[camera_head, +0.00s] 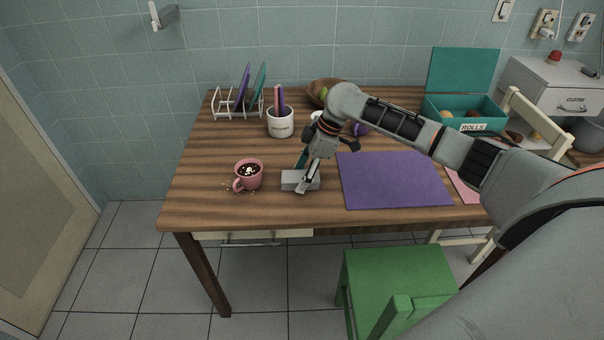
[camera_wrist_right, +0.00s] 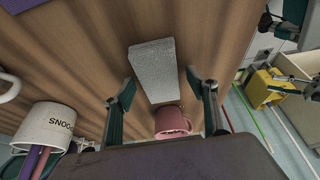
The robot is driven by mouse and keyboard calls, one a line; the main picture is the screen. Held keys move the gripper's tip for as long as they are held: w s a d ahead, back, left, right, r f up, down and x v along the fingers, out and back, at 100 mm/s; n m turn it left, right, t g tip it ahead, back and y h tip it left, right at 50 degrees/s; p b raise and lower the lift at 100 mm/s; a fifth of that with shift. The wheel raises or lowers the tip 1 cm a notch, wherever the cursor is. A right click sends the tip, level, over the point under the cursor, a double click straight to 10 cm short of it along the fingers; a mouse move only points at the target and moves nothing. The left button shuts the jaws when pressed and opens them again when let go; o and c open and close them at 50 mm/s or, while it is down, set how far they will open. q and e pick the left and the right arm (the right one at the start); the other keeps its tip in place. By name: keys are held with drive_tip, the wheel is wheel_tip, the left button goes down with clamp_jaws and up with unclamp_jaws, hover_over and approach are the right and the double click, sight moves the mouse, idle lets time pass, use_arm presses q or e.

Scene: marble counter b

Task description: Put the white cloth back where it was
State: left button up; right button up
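The white cloth (camera_head: 292,181) shows as a pale grey, folded block on the wooden table, right of the pink mug. My right gripper (camera_head: 308,184) is low over it, with its fingers at the cloth and covering part of its right side. In the wrist view the cloth (camera_wrist_right: 153,72) lies between the two spread fingers of my right gripper (camera_wrist_right: 163,102), with gaps at both sides. Dark and teal parts at the wrist view's right edge look like my left gripper (camera_wrist_right: 290,50); its opening is unclear. It is absent from the head view.
A purple mat (camera_head: 393,181) lies to the right. A white utensil pot (camera_head: 280,123), plate rack (camera_head: 239,114) and teal rolls box (camera_head: 464,112) stand behind.

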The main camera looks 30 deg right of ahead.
drive_tip(key=p+v, duration=0.2)
drive_tip(key=v, duration=1)
drive_tip(key=shift+p, duration=0.3)
drive_tip(key=shift+a+r, duration=0.1)
